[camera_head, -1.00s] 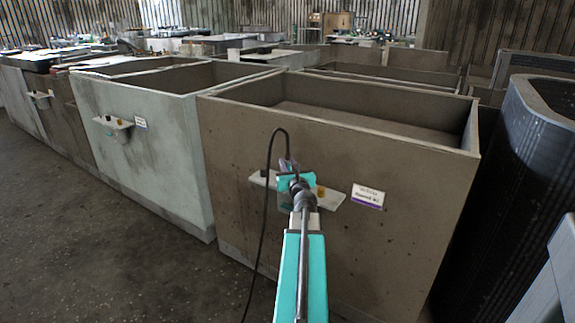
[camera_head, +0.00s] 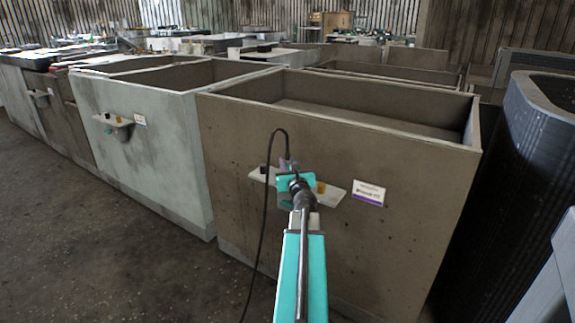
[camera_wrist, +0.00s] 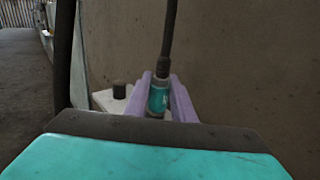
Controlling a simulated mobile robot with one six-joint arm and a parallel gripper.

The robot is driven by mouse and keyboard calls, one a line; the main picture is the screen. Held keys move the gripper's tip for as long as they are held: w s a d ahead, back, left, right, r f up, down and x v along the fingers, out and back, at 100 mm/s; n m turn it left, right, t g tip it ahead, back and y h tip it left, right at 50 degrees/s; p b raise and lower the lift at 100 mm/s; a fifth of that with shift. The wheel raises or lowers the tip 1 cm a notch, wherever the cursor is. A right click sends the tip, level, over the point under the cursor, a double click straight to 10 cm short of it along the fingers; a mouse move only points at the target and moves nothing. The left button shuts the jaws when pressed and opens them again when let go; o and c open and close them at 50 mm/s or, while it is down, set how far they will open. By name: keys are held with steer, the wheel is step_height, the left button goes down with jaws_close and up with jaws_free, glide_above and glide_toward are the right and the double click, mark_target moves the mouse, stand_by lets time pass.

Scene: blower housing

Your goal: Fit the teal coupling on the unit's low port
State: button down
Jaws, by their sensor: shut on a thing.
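The teal coupling (camera_wrist: 158,98) shows in the wrist view between the two purple fingers of my gripper (camera_wrist: 160,100). A dark hose (camera_wrist: 168,40) rises from its top. My gripper is shut on it. In the head view my gripper (camera_head: 287,166) is in front of the brown unit (camera_head: 400,210), close to its pale shelf (camera_head: 332,194). My arm hides much of the shelf, and the coupling cannot be made out there. The low port cannot be told apart, and whether the coupling touches any port is hidden.
A dark knob (camera_wrist: 119,89) stands on the shelf, left of the fingers in the wrist view. A brass fitting (camera_head: 321,187) is right of my gripper. A label (camera_head: 369,193) is on the unit's wall. A pale green unit (camera_head: 165,170) stands to the left.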

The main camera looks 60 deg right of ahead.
steer(key=shift+f+b, duration=0.6)
steer(key=shift+f, duration=0.05)
steer(key=c, duration=1.4)
jaws_free()
steer(key=shift+c, duration=0.2)
steer(key=shift+s+a, duration=0.1)
